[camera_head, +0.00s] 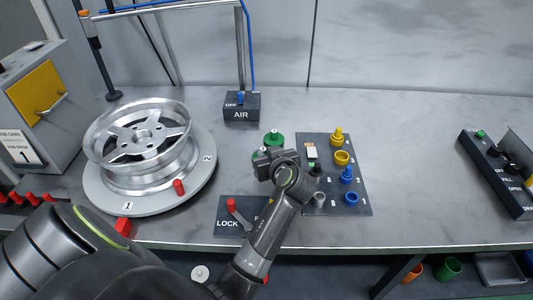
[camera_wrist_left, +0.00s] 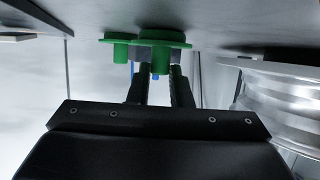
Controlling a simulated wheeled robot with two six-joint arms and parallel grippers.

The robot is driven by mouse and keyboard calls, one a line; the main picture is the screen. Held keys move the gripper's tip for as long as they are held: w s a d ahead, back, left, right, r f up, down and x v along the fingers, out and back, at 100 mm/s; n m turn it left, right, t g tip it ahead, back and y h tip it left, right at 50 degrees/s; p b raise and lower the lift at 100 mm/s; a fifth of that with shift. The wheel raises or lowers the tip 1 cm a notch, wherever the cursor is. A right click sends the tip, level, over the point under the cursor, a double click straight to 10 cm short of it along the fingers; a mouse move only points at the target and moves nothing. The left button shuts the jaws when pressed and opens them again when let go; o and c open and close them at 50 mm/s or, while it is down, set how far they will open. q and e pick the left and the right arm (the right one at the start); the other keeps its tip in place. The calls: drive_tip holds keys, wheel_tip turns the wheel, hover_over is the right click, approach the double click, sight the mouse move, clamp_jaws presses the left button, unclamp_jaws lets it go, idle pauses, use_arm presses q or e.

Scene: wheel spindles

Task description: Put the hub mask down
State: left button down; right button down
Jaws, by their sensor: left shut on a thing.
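My right gripper is not in view.
A silver wheel (camera_head: 140,135) sits on a round turntable (camera_head: 205,175) at left. A dark board (camera_head: 357,200) with yellow, blue and black parts lies just right of my gripper. The AIR switch box (camera_head: 241,107) stands behind, the LOCK panel (camera_head: 228,222) in front.

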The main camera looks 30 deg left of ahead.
use_arm(q)
drive_tip(key=shift+f, duration=0.2)
drive_tip(key=c, duration=1.3)
unclamp_jaws()
drive_tip(key=shift+r, duration=0.1)
drive_tip(key=shift+r, duration=0.2)
